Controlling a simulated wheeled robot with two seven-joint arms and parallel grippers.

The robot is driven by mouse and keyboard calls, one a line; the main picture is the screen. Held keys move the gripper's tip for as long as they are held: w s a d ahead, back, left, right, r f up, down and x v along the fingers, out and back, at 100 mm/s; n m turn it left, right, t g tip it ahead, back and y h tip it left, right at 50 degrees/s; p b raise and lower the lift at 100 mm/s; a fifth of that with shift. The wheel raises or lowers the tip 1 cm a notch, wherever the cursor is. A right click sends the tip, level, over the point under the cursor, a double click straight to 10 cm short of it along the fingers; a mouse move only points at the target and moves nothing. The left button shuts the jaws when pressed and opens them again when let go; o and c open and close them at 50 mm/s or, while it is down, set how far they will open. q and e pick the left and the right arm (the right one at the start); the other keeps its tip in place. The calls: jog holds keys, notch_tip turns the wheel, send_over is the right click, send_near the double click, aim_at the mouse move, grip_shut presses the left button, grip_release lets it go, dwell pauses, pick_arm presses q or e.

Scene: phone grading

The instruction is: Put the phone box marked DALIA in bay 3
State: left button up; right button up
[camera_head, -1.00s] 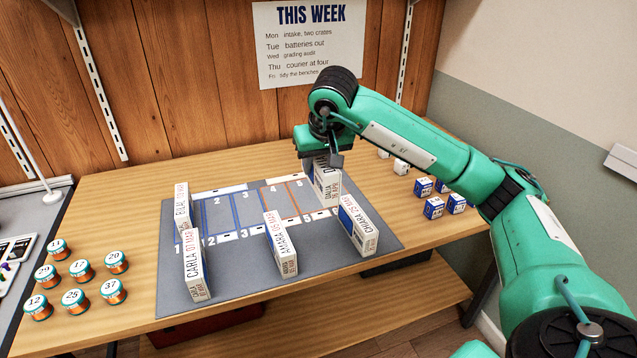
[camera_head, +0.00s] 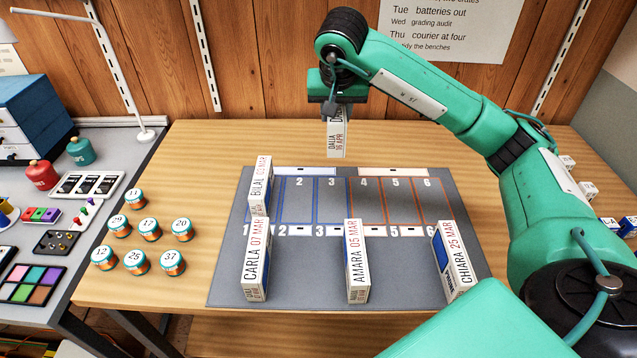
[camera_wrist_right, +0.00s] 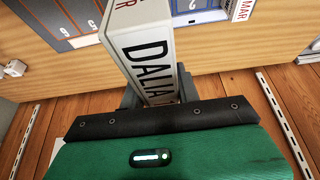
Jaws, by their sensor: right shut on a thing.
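The white DALIA phone box (camera_head: 337,146), marked 16 APR, hangs upright in my right gripper (camera_head: 336,108), above the back edge of the grey mat. It appears behind bay 3 (camera_head: 327,205), which is bare and blue-outlined. In the right wrist view the DALIA box (camera_wrist_right: 150,55) sits between the fingers, its name readable. How high it is above the mat is hard to tell. The BILAL box (camera_head: 260,185) stands in bay 1. My left gripper is not in view.
The CARLA box (camera_head: 256,262), AMARA box (camera_head: 357,265) and CHIARA box (camera_head: 453,262) stand along the front of the mat (camera_head: 310,285). Bays 2 to 6 look empty. Several numbered round tins (camera_head: 134,262) sit left of the mat. The wooden wall rises behind.

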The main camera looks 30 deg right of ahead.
notch_tip(320, 180, down, 15)
jog(key=shift+a+f, duration=0.1)
jog(key=shift+f, duration=0.6)
notch_tip(320, 180, down, 3)
jog(key=shift+s, duration=0.1)
jog(key=shift+f, duration=0.1)
jog(key=o, duration=1.1)
jog(key=shift+o, duration=0.2)
jog(key=v, duration=0.3)
jog(key=shift+r, duration=0.25)
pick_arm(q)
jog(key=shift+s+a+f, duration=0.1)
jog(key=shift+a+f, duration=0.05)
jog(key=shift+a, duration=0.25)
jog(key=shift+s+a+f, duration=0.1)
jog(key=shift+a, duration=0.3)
pick_arm(e)
jog(key=v, duration=0.8)
jog(key=shift+s+a+r, duration=0.15)
jog(key=shift+r, duration=0.15)
